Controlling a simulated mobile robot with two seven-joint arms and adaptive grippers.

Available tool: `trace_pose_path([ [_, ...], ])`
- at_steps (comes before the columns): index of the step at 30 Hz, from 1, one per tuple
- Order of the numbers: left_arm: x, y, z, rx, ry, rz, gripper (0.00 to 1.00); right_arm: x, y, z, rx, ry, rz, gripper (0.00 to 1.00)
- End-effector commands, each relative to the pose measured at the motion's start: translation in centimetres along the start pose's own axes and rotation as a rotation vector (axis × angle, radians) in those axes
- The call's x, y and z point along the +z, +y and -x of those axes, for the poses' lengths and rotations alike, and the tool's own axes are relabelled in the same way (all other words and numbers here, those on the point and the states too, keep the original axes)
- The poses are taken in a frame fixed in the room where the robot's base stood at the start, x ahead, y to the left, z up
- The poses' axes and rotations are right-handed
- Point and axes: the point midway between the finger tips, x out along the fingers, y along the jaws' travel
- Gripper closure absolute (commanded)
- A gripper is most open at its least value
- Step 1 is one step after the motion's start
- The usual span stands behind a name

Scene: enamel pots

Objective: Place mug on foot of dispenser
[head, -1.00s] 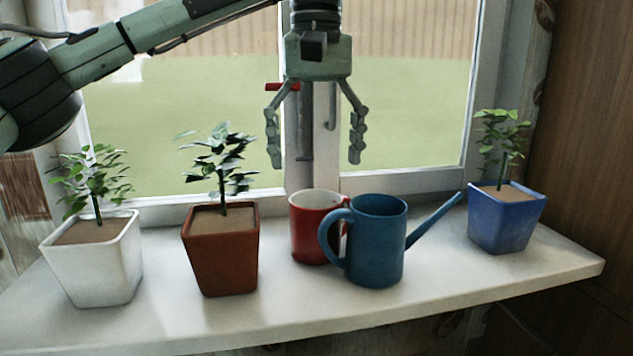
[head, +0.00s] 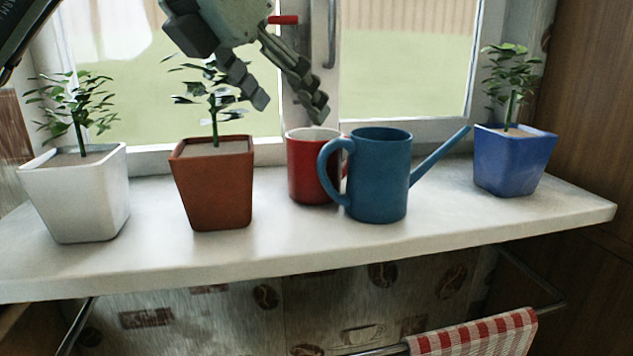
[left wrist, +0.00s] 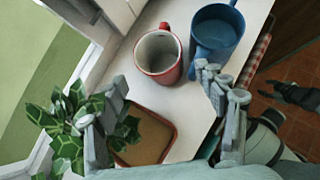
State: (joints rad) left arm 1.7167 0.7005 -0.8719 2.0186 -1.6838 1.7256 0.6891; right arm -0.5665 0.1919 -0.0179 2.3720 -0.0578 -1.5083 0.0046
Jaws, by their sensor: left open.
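A red mug (head: 313,170) with a pale inside stands upright on the white windowsill (head: 270,255), partly hidden behind a blue watering can. A dark shape at the right edge there seems to be my right gripper (left wrist: 295,95). No dispenser is in view.
The blue watering can (head: 380,178) stands close right of the mug, spout to the right. A brown pot (head: 212,185) with a plant is left of the mug. A white pot (head: 78,195) and blue pot (head: 512,160) stand farther out. A checked towel (head: 478,335) hangs below.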

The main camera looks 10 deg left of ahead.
Motion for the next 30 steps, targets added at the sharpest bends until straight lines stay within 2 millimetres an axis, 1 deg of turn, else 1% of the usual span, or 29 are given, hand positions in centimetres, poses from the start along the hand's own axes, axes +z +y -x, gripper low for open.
trace_pose_path([
  [3, -0.3, 0.0, 0.2, 0.005, -0.031, 0.084, 0.29, 0.1, 0.1, 0.6, 0.003, 0.003, -0.002, 0.6],
  [5, -0.3, 0.0, -0.1, 0.005, -0.034, 0.1, 0.29, 0.0, 0.1, 0.8, 0.003, 0.003, -0.002, 0.6],
  [14, 0.1, 0.1, -3.5, 0.004, -0.03, 0.101, 0.29, 0.0, 0.1, 0.3, -0.001, -0.001, -0.001, 0.6],
  [18, 0.4, 0.3, -5.7, 0.004, -0.03, 0.101, 0.29, -0.1, -0.1, -0.6, -0.006, -0.003, 0.0, 0.6],
  [21, 0.4, 0.2, -6.9, 0.004, -0.031, 0.1, 0.29, 0.0, -0.2, -1.0, -0.007, -0.008, 0.001, 0.6],
  [24, 0.5, 0.2, -7.4, 0.004, -0.033, 0.099, 0.29, -0.1, -0.2, -1.1, -0.008, -0.005, 0.001, 0.6],
  [30, 0.5, 0.2, -7.4, 0.004, -0.033, 0.099, 0.29, -0.2, -0.2, -1.2, -0.009, 0.0, 0.001, 0.6],
])
